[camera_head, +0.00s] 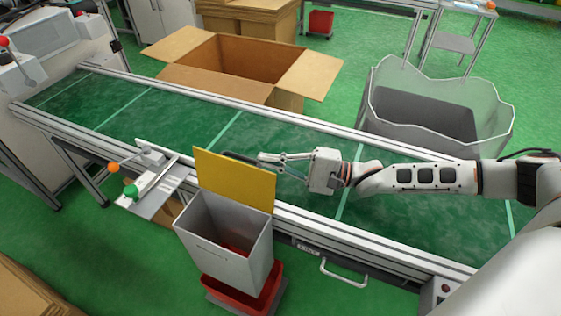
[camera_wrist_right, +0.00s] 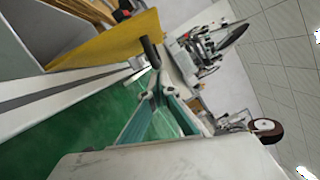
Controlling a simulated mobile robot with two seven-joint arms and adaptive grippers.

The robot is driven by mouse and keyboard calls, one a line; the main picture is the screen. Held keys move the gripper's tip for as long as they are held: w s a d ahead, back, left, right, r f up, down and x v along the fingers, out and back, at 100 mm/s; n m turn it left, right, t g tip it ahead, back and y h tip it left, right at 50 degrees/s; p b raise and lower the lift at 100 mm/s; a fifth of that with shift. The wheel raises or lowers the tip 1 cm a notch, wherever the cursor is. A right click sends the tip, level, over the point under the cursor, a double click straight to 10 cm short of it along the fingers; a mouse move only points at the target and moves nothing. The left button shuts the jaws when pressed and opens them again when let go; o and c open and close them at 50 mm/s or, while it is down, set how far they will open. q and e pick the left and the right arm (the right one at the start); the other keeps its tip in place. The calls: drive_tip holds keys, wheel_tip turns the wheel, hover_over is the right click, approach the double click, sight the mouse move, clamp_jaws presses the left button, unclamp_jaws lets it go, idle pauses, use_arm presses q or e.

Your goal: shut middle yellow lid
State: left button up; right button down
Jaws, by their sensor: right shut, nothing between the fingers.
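The yellow lid (camera_head: 235,181) stands open and upright at the back edge of a grey bin (camera_head: 222,235). In the right wrist view the yellow lid (camera_wrist_right: 105,42) shows at the upper left. My right gripper (camera_head: 258,160) is shut and empty. Its fingertips are behind the lid, near the lid's upper part, above the conveyor. In the right wrist view the right gripper's fingertips (camera_wrist_right: 152,75) are just beside the lid's edge; I cannot tell whether they touch it. The bin is open at the top, with something red low inside. My left gripper is not in view.
A green conveyor (camera_head: 290,140) with metal rails runs behind the bin. A red tray (camera_head: 262,293) is under the bin. An open cardboard box (camera_head: 235,62) and a grey bin with a clear liner (camera_head: 440,115) stand beyond the conveyor. A small shelf with green and orange knobs (camera_head: 150,192) is left of the bin.

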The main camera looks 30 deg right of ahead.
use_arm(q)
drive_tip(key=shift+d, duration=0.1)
use_arm(e)
drive_tip(key=shift+w+a, duration=0.1)
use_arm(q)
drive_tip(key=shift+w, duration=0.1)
use_arm(e)
drive_tip(key=shift+r, duration=0.15)
